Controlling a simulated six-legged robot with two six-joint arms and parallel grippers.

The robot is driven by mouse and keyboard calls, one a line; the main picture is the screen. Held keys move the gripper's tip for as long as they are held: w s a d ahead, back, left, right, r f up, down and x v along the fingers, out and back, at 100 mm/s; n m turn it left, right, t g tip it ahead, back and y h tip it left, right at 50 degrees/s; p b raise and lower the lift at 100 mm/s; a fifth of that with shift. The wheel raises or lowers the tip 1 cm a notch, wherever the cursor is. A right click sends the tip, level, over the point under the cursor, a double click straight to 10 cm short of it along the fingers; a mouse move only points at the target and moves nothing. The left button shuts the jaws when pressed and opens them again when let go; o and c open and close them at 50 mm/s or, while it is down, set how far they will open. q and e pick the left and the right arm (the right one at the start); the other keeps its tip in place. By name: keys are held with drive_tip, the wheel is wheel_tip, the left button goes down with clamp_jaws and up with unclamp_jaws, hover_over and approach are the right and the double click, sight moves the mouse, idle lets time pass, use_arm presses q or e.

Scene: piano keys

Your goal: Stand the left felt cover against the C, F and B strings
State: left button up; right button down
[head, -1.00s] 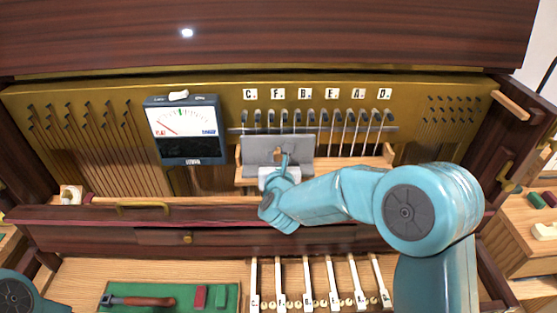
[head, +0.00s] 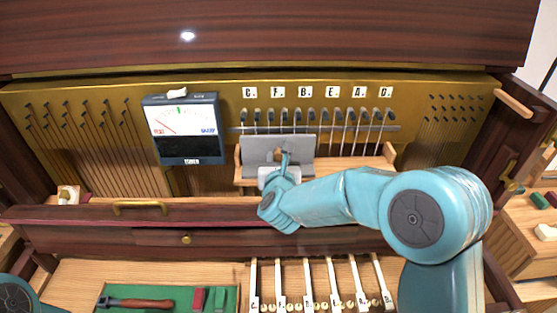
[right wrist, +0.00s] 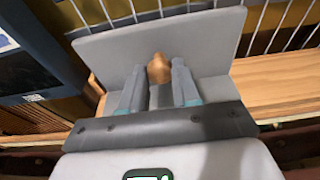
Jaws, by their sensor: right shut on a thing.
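The left felt cover is a grey panel (head: 262,146) with a wooden knob; it also shows in the right wrist view (right wrist: 110,57). It stands roughly upright on the wooden ledge, in front of the strings under the C, F and B labels (head: 277,92). Whether it touches the strings I cannot tell. My right gripper (head: 284,165) is shut on the cover's wooden knob (right wrist: 158,68), one finger on each side in the right wrist view. My left gripper is out of view; only a bit of my left arm shows at the lower left.
A tuning meter (head: 184,130) stands left of the cover. The wooden ledge (head: 350,167) is clear to the right, below the E, A and D strings. White keys (head: 307,285) and a green tray (head: 120,290) with a hammer (head: 140,302) lie below.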

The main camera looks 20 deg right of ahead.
drive_tip(key=shift+r+b+x, duration=0.2)
drive_tip(key=shift+b+x, duration=0.1)
drive_tip(key=shift+x, duration=0.55)
drive_tip(key=shift+r+b+x, duration=0.2)
drive_tip(key=shift+b+x, duration=0.1)
drive_tip(key=shift+x, duration=0.55)
drive_tip(key=c, duration=0.7)
unclamp_jaws()
drive_tip(key=shift+c, duration=0.2)
drive_tip(key=shift+s, duration=0.1)
drive_tip(key=shift+s+a+b, duration=0.1)
drive_tip(key=shift+s+b, duration=0.2)
drive_tip(key=shift+b, duration=0.05)
drive_tip(key=b+v, duration=0.2)
drive_tip(key=v, duration=0.5)
drive_tip(key=shift+r+b, duration=0.2)
drive_tip(key=shift+b, duration=0.2)
drive_tip(key=shift+s, duration=0.15)
